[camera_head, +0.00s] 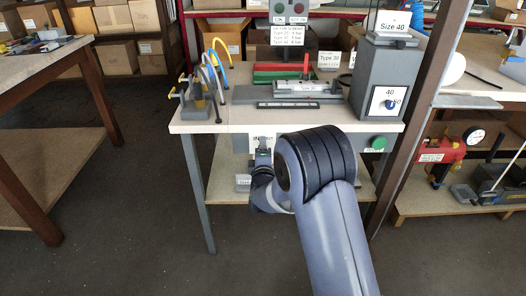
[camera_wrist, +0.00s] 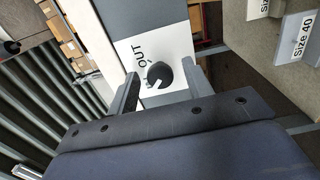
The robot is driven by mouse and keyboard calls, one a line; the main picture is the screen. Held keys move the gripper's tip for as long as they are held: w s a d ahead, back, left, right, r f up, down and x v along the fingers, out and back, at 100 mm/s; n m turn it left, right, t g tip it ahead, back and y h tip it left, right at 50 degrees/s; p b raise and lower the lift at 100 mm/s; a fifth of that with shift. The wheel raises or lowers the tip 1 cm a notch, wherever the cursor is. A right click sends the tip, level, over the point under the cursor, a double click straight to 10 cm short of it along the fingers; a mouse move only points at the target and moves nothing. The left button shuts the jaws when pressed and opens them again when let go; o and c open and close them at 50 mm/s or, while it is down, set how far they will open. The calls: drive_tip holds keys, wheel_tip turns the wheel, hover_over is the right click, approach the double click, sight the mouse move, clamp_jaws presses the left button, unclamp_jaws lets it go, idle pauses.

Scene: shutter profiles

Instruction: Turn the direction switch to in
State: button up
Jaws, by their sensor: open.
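The direction switch is a black round knob (camera_wrist: 160,74) with a white pointer mark, on a white plate (camera_wrist: 180,45) in the wrist view. The word OUT is readable on the plate at the knob's upper left; other lettering is partly hidden. The pointer mark shows on the knob's lower-left side. My gripper (camera_wrist: 160,76) is open, with one finger on each side of the knob; I cannot tell whether either finger touches it. In the head view my gripper (camera_head: 263,156) is under the bench's front edge, and the switch is hidden there.
The workbench (camera_head: 215,128) carries a grey fixture (camera_head: 300,88) and a grey box (camera_head: 385,80) marked Size 40. A green button (camera_head: 378,143) is on the bench front at right. Another table (camera_head: 35,70) stands at left, with open floor between.

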drive_tip(key=s+d, duration=0.1)
drive_tip(key=s, duration=0.9)
drive_tip(key=shift+s+p, duration=0.4)
drive_tip(key=shift+p, duration=0.05)
drive_tip(key=w+a, duration=0.1)
drive_tip(key=w, duration=1)
drive_tip(key=shift+b, duration=0.45)
drive_tip(key=shift+s, duration=0.1)
